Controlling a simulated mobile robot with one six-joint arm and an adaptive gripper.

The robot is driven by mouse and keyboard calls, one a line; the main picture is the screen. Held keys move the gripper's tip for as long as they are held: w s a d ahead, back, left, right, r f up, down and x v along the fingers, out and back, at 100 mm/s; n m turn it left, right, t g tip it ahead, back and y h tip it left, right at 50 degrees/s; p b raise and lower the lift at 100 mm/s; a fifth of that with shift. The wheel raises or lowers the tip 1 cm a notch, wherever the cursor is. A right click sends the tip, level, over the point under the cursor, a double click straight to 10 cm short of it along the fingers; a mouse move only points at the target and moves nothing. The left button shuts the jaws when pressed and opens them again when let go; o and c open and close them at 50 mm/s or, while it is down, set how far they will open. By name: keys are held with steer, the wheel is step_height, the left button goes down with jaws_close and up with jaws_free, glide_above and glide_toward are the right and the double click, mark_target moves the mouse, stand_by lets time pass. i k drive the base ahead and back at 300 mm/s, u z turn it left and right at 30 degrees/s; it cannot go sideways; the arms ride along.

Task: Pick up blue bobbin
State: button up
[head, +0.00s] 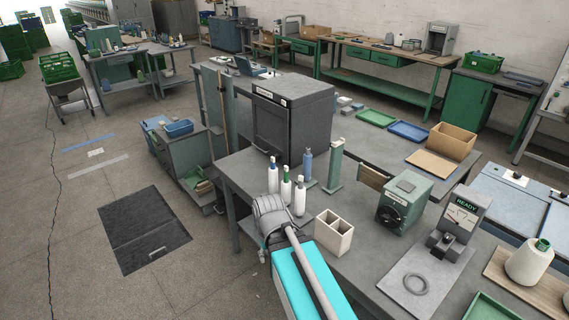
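A slim blue bobbin (307,163) stands upright on the grey bench (246,167), behind a row of white bobbins. The white bobbins carry differently coloured tips: a dark blue-tipped one (273,180), a green-tipped one (286,191) and a dark-tipped one (300,200). A grey joint and link of my arm show at the bottom middle, in front of the white bobbins. My gripper cannot be made out in this view, and nothing visible is held.
A dark box-shaped machine (290,120) stands behind the bobbins. A green post (335,165) rises right of the blue bobbin. A cream divided holder (333,233), a green device (404,202) and a tester reading READY (461,218) stand further right.

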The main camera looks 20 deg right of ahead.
mark_target(307, 156)
steer(key=z, duration=0.05)
steer(key=i, duration=1.1)
steer(key=z, duration=0.75)
